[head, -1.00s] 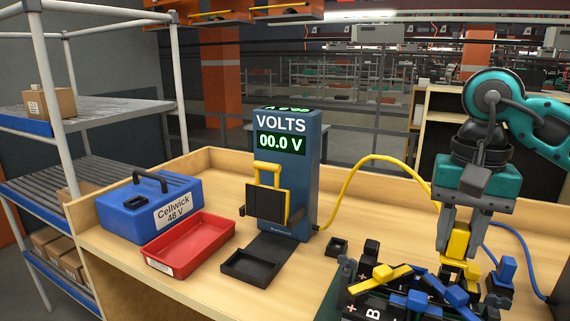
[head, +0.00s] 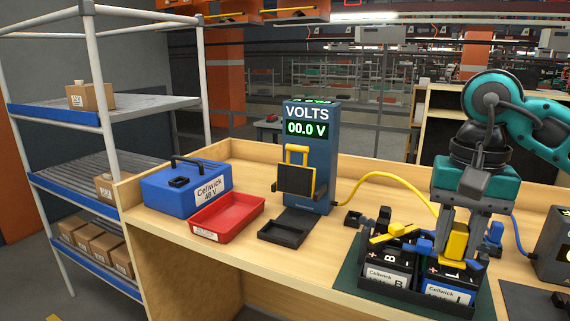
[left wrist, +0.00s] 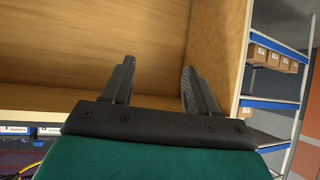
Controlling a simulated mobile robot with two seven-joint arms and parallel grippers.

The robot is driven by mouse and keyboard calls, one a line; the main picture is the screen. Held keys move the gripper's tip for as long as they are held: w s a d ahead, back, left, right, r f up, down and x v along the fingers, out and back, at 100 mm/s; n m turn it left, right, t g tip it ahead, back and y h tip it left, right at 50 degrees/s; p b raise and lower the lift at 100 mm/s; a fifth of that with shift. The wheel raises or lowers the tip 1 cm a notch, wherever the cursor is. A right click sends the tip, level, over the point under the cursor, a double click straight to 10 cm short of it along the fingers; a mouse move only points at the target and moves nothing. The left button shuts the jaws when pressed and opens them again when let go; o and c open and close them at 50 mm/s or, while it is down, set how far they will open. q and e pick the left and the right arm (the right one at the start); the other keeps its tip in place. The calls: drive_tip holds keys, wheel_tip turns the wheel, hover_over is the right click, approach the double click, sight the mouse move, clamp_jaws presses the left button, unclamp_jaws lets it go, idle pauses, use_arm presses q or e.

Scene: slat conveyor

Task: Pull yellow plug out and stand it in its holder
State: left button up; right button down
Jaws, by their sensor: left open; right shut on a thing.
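My right gripper (head: 457,236) is shut on the yellow plug (head: 455,246), over the blue-labelled battery (head: 447,290) at the right. The fingers hide part of the plug, and I cannot tell whether its lower end is still seated. A yellow cable (head: 392,180) runs from the volt meter (head: 309,150) towards the plug. A small black empty holder (head: 353,218) stands on the bench left of the batteries. A blue plug (head: 495,232) stands upright right of my right gripper. My left gripper (left wrist: 157,88) is open and empty in the left wrist view, facing the bench's wooden underside.
A grey-labelled battery (head: 388,276) with a yellow bar across it stands beside the blue-labelled one. A red tray (head: 227,222), a blue case (head: 160,197) and a black tray (head: 283,232) sit left. A shelf rack (head: 160,103) stands beyond the bench's left end.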

use_arm(q)
drive_tip(key=shift+w+d+f+b, duration=0.1)
drive_tip(key=shift+w+f+b, duration=0.05)
drive_tip(key=shift+f+b, duration=0.5)
drive_tip(key=shift+f, duration=0.45)
drive_tip(key=c, duration=0.3)
drive_tip(key=shift+a, duration=0.2)
use_arm(e)
drive_tip(key=s+a+f+n, duration=0.1)
drive_tip(key=a+f+n, duration=0.1)
drive_tip(key=f, duration=0.7)
drive_tip(key=a+f+n, duration=0.2)
drive_tip(key=f+n, duration=0.1)
drive_tip(key=f, duration=0.6)
drive_tip(key=shift+s+a, duration=0.4)
